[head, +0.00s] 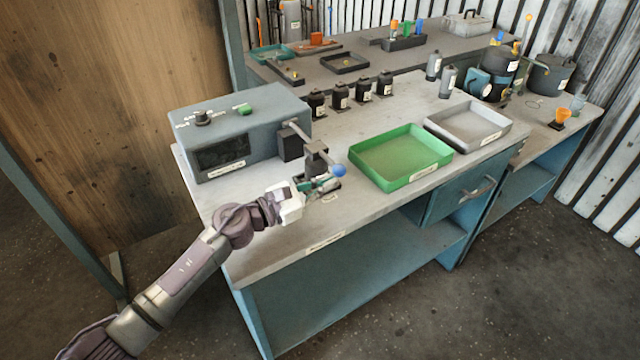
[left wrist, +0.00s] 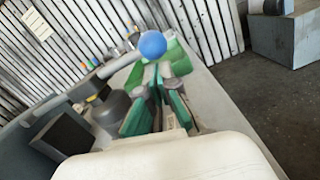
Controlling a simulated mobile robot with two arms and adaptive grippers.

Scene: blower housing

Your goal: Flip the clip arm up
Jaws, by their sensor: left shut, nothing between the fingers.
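The clip arm (left wrist: 108,67) is a grey bar ending in a blue ball (head: 339,170). It belongs to a dark fixture (head: 316,158) in front of the grey-blue box, near the bench's front edge. My left gripper (head: 324,184), with green finger pads, is shut and empty, low at the front of the fixture and just below the ball. In the left wrist view the blue ball (left wrist: 152,45) stands just beyond the fingertips (left wrist: 153,72). I cannot tell whether the fingers touch the arm. The fingers partly hide the fixture's lower part. My right gripper is not in view.
A grey-blue box (head: 240,135) with a dark window stands left of the fixture. A green tray (head: 425,174) and a grey tray (head: 503,128) lie to the right. Several dark containers (head: 341,95) line the back. The bench top (head: 270,240) is bare at the front left.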

